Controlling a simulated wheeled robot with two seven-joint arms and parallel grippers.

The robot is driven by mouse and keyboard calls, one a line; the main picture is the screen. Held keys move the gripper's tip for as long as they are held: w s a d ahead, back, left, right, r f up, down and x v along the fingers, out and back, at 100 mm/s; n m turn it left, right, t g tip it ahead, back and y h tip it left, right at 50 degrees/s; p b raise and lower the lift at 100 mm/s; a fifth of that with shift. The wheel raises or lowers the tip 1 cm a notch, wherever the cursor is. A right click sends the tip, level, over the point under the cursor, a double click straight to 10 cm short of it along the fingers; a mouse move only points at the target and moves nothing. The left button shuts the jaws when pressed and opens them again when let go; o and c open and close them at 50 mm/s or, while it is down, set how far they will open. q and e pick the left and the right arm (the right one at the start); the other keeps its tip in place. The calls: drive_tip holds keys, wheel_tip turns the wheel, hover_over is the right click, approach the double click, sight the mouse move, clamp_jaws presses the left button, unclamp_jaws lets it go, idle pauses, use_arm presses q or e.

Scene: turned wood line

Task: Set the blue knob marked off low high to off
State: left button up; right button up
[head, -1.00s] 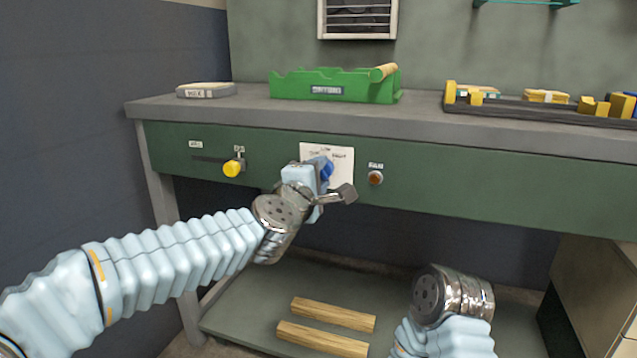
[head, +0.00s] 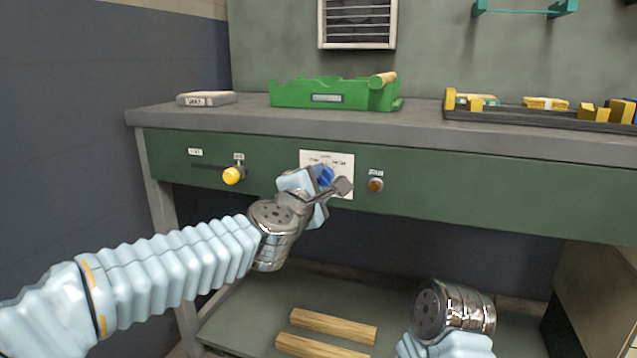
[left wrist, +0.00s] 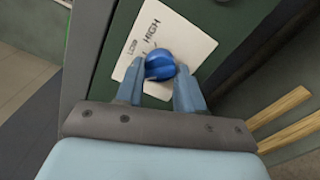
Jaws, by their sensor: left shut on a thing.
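The blue knob (head: 326,176) sits on a white label plate (head: 340,160) on the green front panel of the bench. In the left wrist view the knob (left wrist: 160,65) is between the two light blue fingers of my left gripper (left wrist: 158,80), which is shut on it. The words LOW and HIGH show on the plate (left wrist: 185,32); the word off is not readable. The knob's pointer direction cannot be told clearly. In the head view my left gripper (head: 318,182) partly covers the knob. My right arm's end shows low at right, its fingers out of view.
A yellow knob (head: 232,175) on a slot is left on the panel, and a reddish button (head: 376,185) is just right of the plate. A green tray (head: 330,97) and a grey block (head: 206,99) stand on the bench (head: 420,125). Wooden bars (head: 333,326) lie below.

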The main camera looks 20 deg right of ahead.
use_arm(q)
drive_tip(key=o, duration=1)
drive_tip(key=shift+o, duration=0.2)
drive_tip(key=shift+s+a, duration=0.1)
drive_tip(key=b+v, duration=0.1)
drive_tip(key=v, duration=1.2)
drive_tip(key=shift+s+a, duration=0.2)
drive_tip(key=shift+f, duration=0.1)
